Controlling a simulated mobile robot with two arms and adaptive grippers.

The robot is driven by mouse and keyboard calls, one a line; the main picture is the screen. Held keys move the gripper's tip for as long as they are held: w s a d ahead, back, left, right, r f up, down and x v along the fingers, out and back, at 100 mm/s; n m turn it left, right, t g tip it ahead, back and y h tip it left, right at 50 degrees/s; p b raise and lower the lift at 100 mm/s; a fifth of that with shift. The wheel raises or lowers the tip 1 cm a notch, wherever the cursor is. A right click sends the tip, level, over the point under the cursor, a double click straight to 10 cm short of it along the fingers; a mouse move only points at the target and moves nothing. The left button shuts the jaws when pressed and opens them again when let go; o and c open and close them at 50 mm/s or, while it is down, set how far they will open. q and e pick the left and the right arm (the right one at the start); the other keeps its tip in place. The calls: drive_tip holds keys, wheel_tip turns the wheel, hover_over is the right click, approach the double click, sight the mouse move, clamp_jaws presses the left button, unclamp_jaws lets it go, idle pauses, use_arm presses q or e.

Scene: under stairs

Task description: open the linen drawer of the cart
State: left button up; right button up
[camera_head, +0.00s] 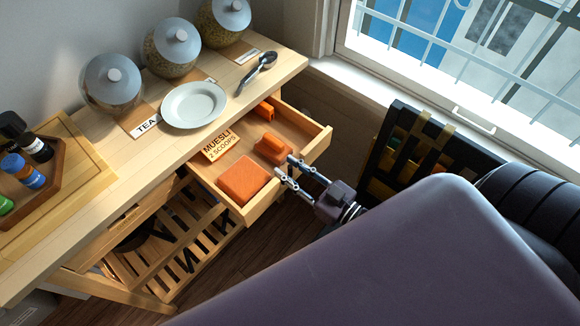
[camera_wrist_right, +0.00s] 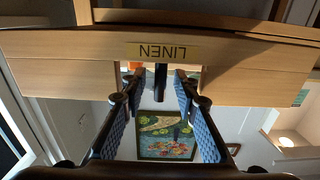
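The linen drawer (camera_head: 262,203) of the wooden cart (camera_head: 285,68) is pulled out, with its inside showing in the head view. Folded orange cloth (camera_head: 243,178) and other orange pieces (camera_head: 272,149) lie in it. In the right wrist view the drawer front (camera_wrist_right: 70,80) bears an upside-down LINEN label (camera_wrist_right: 162,51). My right gripper (camera_head: 286,168) is at the drawer front. Its fingers are apart in the wrist view (camera_wrist_right: 158,85), on either side of a dark, narrow handle (camera_wrist_right: 160,80), with gaps visible on both sides. My left gripper is not in view.
A slatted shelf (camera_head: 180,245) is below. A dark rack (camera_head: 415,150) stands right of the drawer, under the window.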

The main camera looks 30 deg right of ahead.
drive_tip(key=v, duration=1.2)
idle(0.5)
